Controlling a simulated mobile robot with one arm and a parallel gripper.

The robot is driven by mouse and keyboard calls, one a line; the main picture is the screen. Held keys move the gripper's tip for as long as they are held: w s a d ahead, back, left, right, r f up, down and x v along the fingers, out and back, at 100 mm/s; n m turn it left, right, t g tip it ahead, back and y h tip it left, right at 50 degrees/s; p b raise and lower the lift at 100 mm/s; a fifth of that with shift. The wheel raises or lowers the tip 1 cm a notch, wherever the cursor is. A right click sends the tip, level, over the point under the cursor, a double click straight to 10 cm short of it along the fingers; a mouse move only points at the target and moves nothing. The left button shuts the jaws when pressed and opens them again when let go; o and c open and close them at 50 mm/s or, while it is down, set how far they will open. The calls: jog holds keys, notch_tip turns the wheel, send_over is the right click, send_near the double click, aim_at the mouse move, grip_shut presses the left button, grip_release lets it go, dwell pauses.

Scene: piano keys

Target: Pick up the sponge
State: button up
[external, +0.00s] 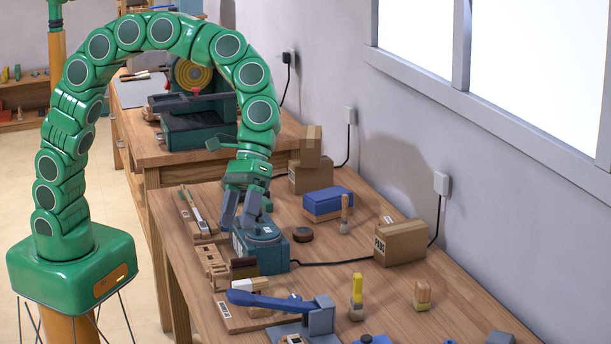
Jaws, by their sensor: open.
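I cannot make out a sponge for certain. A small tan block with a yellowish lower part (422,294) stands on the right of the near workbench; it may be a brush or a sponge. My gripper (241,216) points down with its grey fingers apart and nothing seen between them. It is over or just behind the teal boxy device (272,252) near the bench's left side, well left of the tan block. I cannot tell whether the fingers touch the device, and they may hide small things behind them.
A blue box (328,203), a dark round roll (302,235) and a cardboard box (400,243) stand behind and right of the device. A black cable crosses the bench. A blue-handled tool (265,300) lies in front. Bare wood (330,280) shows mid-bench.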

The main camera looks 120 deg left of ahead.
jog(key=w+a+f+n+t+h, duration=0.25)
jog(key=w+a+n, duration=0.2)
jog(key=w, duration=0.65)
jog(key=n+t+y, duration=0.1)
jog(key=n+t, duration=0.5)
jog(key=n, duration=0.4)
send_over(427, 298)
jog(key=s+a, duration=0.3)
jog(key=s, duration=0.1)
notch_tip(427, 298, down, 15)
jog(key=shift+w+a+f, duration=0.1)
jog(key=shift+a+f, duration=0.05)
jog(key=shift+f, duration=1.6)
jog(key=shift+w+a+f, duration=0.1)
jog(key=shift+f, duration=1.65)
jog(key=x, duration=0.4)
jog(key=shift+f, duration=0.25)
jog(key=shift+w+d, duration=0.3)
jog(key=shift+f, duration=0.1)
jog(key=c, duration=1.2)
